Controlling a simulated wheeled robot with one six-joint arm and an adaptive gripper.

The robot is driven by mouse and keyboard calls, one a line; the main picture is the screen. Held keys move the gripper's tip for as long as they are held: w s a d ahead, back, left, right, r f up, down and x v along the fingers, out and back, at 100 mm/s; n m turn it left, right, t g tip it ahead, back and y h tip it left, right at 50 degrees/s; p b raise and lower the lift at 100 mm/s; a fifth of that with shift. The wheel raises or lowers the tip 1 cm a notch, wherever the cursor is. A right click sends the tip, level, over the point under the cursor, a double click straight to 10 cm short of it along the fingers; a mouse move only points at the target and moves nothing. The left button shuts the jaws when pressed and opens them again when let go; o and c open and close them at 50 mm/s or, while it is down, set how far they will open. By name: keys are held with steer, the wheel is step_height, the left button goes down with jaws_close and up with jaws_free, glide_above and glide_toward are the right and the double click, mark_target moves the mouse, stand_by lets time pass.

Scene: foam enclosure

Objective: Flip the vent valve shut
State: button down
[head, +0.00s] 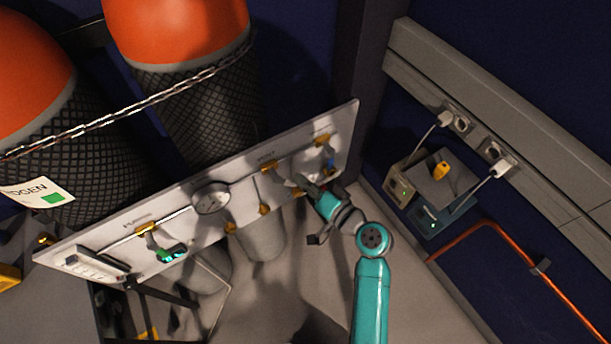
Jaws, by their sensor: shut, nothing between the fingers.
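The grey valve panel (105,240) stands tilted across the middle of the head view. It carries several brass valve fittings: one at the left (147,229) under a label, one right of centre (268,166), and one near the right end (323,141). The labels are too small to read surely, so I cannot tell which is the vent valve. My gripper (305,186) is shut and empty, close in front of the panel's right half, between the centre-right and right-end fittings. Contact with a handle cannot be made out. A blue part (329,168) shows just beside it.
Two orange-topped cylinders (178,30) in black mesh stand behind the panel, with a chain (120,112) across them. A round gauge (211,197) sits mid-panel. At right are wall sockets (460,124), small boxes (440,180) and an orange pipe (490,228). Grey floor lies below.

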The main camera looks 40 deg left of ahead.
steer(key=m, duration=0.1)
steer(key=s+f+m, duration=0.1)
steer(key=f+m+y, duration=0.1)
steer(key=m, duration=0.1)
steer(key=shift+s+a, duration=0.3)
steer(key=shift+s+a+f+m+g+y, duration=0.2)
steer(key=shift+s+m, duration=0.1)
steer(key=shift+m, duration=0.35)
steer(key=shift+s+a+f+m+g+y, duration=0.1)
steer(key=shift+s+f+m+y, duration=0.15)
steer(key=shift+m, duration=0.4)
steer(key=shift+s, duration=0.1)
